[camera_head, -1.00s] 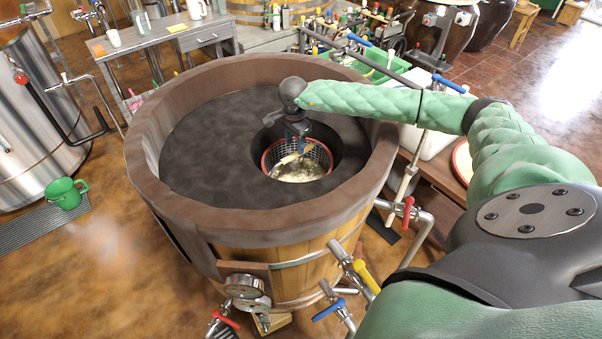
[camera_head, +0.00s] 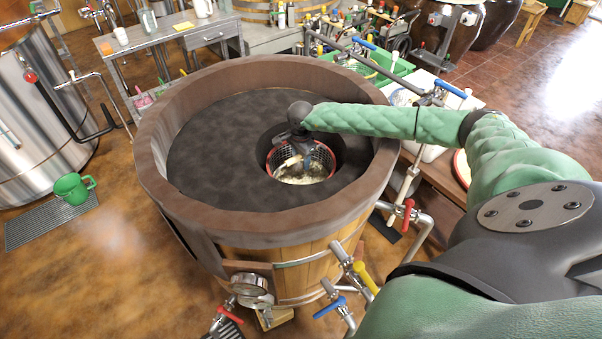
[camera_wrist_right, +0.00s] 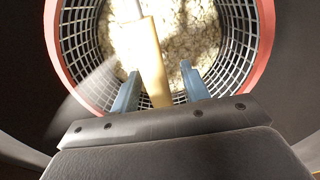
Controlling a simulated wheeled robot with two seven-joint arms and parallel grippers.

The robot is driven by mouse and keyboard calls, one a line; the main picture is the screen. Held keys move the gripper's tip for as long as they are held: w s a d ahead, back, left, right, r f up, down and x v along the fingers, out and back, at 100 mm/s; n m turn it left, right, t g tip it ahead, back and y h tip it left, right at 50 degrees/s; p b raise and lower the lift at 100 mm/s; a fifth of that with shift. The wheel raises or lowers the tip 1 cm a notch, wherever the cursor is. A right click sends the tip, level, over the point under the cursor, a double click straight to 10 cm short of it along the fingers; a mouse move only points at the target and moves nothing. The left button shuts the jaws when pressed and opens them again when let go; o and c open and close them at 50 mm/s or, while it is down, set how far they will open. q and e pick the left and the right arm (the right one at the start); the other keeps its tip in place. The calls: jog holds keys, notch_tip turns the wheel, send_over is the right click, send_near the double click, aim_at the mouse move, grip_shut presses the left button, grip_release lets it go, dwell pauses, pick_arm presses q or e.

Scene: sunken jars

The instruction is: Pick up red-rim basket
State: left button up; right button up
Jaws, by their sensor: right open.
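The red-rim basket (camera_head: 321,154) is a dark mesh basket with pale, lumpy contents. It sits in the round opening of the dark-topped vat (camera_head: 215,135). In the right wrist view its red rim (camera_wrist_right: 265,42) curves around both sides, with pale contents inside. My right gripper (camera_wrist_right: 160,88) is open, its two blue fingers reaching over the basket's near part. A tan bar (camera_wrist_right: 153,58), with a thin metal rod at its far end, lies between the fingers with gaps on both sides. In the head view my right gripper (camera_head: 299,153) points down into the opening. My left gripper is out of view.
The vat's thick brown rim (camera_head: 160,140) stands above its dark top. Pipes with a red valve handle (camera_head: 408,209) and a yellow valve handle (camera_head: 366,277) stick out from its side.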

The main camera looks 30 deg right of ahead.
jog(key=shift+f, duration=0.2)
grip_shut()
jog(key=shift+r, duration=0.1)
